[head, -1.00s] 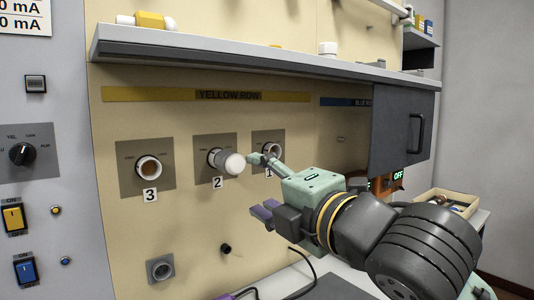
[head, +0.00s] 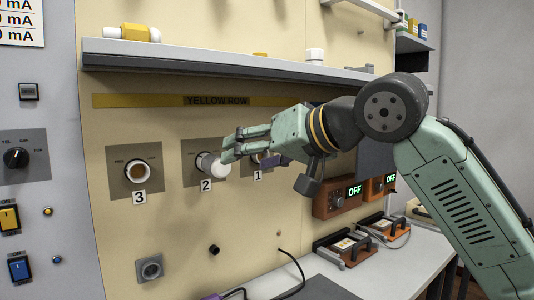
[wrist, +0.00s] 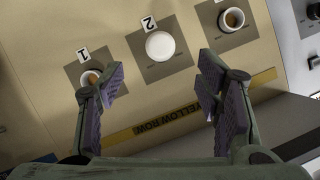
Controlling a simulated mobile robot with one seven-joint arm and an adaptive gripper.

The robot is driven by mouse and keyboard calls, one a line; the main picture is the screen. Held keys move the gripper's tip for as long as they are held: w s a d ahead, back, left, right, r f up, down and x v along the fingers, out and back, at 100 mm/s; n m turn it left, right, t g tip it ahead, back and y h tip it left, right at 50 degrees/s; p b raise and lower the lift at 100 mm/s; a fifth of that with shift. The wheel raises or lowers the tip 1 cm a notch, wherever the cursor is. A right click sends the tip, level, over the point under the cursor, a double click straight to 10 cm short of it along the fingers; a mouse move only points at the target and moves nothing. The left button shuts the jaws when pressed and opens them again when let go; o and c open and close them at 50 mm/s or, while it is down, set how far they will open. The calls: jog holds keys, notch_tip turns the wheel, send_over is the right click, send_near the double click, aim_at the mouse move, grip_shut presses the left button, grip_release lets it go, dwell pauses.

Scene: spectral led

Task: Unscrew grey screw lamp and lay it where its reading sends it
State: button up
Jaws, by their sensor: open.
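A lamp with a grey collar and a white domed end (head: 214,165) sits in socket 2 of the yellow row and sticks out from the panel. In the wrist view its white round face (wrist: 160,45) lies ahead, between the lines of my two fingers. My gripper (head: 246,147) is open and empty, just right of the lamp in the head view, with a finger overlapping its edge. Both purple-padded fingers show in the wrist view (wrist: 160,80), spread wide. I cannot tell whether a finger touches the lamp. The collar is hidden in the wrist view.
Socket 3 (head: 138,172) looks empty; socket 1 (wrist: 91,77) is partly behind my finger. A grey shelf (head: 200,58) juts out above the row. Orange boxes reading OFF (head: 340,198) and dark-handled fixtures (head: 343,248) stand on the bench at right.

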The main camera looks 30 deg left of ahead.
aim_at(222, 166)
jog(key=p+x, duration=0.1)
jog(key=x, duration=0.8)
jog(key=shift+a+f, duration=0.1)
jog(key=shift+a, duration=0.1)
jog(key=shift+c, duration=0.5)
jog(key=c, duration=1.2)
jog(key=shift+n+t+p, duration=0.3)
jog(key=shift+n+p, duration=0.15)
jog(key=shift+n, duration=0.15)
jog(key=shift+c, duration=0.2)
jog(key=shift+n+t+h, duration=0.3)
jog(key=shift+n+t, duration=0.1)
jog(key=shift+n, duration=0.2)
